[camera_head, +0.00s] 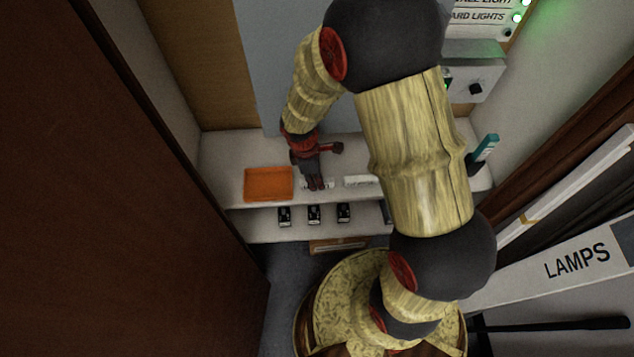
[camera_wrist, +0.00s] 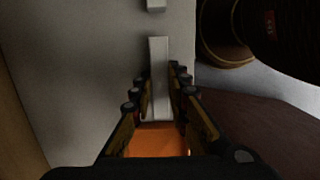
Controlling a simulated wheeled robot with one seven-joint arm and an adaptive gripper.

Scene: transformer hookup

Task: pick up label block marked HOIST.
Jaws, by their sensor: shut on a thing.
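My gripper (camera_head: 316,184) is at the upper shelf, just right of an orange tray. It is shut on a white label block (camera_wrist: 158,70), whose long pale body shows between the fingers (camera_wrist: 160,82) in the wrist view. In the head view the fingers partly cover this block (camera_head: 329,184). The lettering on it cannot be read, so I cannot tell from the picture whether it says HOIST. A second white block (camera_head: 358,181) lies to its right on the shelf, and its end also shows in the wrist view (camera_wrist: 156,4).
The orange tray (camera_head: 268,184) stands at the shelf's left; it shows below the block in the wrist view (camera_wrist: 158,140). Several small black devices (camera_head: 314,214) sit on the lower shelf. A teal-topped item (camera_head: 485,149) stands at the right end. A grey box (camera_head: 474,76) is on the wall.

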